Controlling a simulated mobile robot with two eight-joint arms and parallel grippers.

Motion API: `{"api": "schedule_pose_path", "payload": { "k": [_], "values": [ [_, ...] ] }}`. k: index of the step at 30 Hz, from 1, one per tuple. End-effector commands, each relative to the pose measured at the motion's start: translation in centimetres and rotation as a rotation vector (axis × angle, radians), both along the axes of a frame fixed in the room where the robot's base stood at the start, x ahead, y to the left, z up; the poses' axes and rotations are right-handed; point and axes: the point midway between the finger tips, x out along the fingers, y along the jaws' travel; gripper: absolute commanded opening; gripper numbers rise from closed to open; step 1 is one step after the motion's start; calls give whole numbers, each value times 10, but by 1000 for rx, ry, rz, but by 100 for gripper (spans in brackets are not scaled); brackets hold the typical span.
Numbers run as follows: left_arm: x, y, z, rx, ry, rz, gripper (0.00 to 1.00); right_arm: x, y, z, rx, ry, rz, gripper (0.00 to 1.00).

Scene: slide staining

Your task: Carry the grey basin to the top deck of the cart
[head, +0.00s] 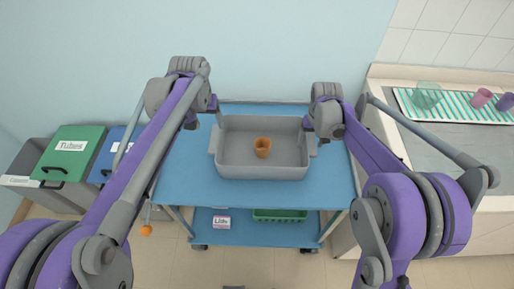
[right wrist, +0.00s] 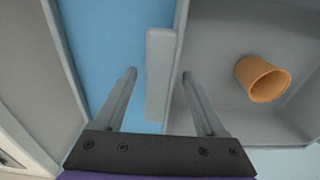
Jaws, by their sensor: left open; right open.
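The grey basin (head: 262,172) stands on the blue top deck of the cart (head: 185,175), toward its back. An orange cup (head: 263,147) is inside it; the cup also shows in the right wrist view (right wrist: 262,80). My left gripper (head: 212,120) is at the basin's left end, open; its fingertips are hard to make out. My right gripper (head: 309,127) is at the right end. In the right wrist view its open fingers lie on either side of the basin's grey end handle (right wrist: 160,75), with visible gaps.
A green tray (head: 280,215) and a labelled box (head: 221,222) sit on the cart's lower shelf. Green (head: 70,150) and blue bins stand left. At right, a counter (head: 450,140) holds a striped mat with a glass bowl (head: 427,95) and cups. The deck's front is clear.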

Motion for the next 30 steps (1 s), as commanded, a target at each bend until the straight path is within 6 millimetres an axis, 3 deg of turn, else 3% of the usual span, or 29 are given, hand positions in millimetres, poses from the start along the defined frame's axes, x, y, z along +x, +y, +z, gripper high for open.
{"api": "schedule_pose_path", "payload": {
  "k": [18, 30],
  "values": [
    [0, 0, 1, 0, 0, 0, 73, -8, 0, 107, 0, 0, 0, 73],
    [0, 0, 1, 0, 0, 0, 73, -8, 0, 118, 0, 0, 0, 73]
  ]
}}
